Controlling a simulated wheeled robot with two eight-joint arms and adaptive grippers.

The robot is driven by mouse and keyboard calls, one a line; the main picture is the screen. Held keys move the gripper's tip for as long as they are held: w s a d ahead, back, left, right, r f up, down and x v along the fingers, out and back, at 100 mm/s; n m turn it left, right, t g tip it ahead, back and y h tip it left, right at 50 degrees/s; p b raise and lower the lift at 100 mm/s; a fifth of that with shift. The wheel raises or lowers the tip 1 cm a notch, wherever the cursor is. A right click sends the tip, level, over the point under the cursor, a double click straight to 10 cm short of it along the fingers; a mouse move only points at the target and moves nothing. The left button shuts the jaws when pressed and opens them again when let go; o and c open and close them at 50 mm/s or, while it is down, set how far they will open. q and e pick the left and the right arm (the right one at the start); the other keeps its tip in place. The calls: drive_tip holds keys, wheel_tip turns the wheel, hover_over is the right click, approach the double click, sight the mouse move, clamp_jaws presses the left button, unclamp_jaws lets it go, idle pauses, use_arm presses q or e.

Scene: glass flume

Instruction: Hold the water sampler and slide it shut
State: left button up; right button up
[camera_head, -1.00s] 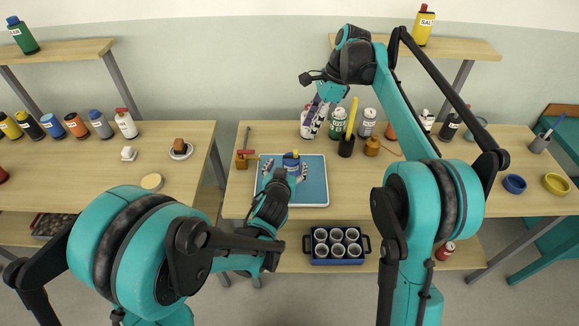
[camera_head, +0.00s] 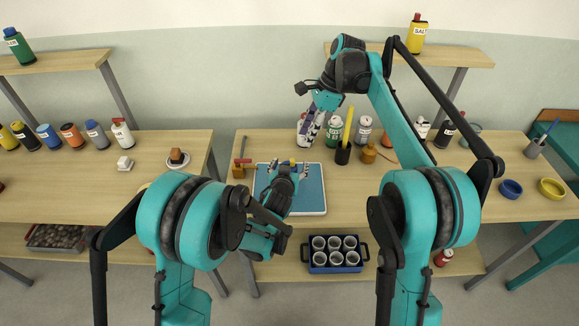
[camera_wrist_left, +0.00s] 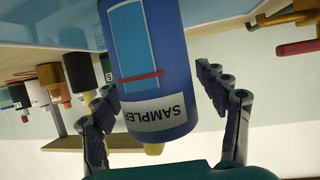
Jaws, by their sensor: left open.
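The sampler (camera_wrist_left: 165,65) is a blue cylinder with a white SAMPLER label, a red band and a yellow tip. In the left wrist view it fills the space between the fingers of my left gripper (camera_wrist_left: 155,85). In the head view my left gripper (camera_head: 289,170) is over the blue tray, and mostly hides the sampler. My right gripper (camera_head: 312,126) hangs above the back of the table, left of the yellow rod, its fingers seen close together; its opening is unclear.
The blue tray (camera_head: 313,195) lies on the middle table. Several bottles, including a green one (camera_head: 332,137), stand behind it, with a dark cup (camera_head: 343,155) holding a yellow rod.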

sight(293, 159)
use_arm(q)
drive_tip(key=c, duration=1.5)
use_arm(e)
drive_tip(key=shift+o, duration=0.5)
use_arm(q)
drive_tip(key=shift+c, duration=0.4)
use_arm(e)
drive_tip(key=shift+m+t+y, duration=0.3)
drive_tip(key=shift+m, duration=0.5)
drive_tip(key=x, duration=1)
drive_tip(key=shift+s+d+f, duration=0.1)
drive_tip(key=shift+s+d, duration=0.1)
drive_tip(key=shift+s, duration=0.05)
clamp_jaws()
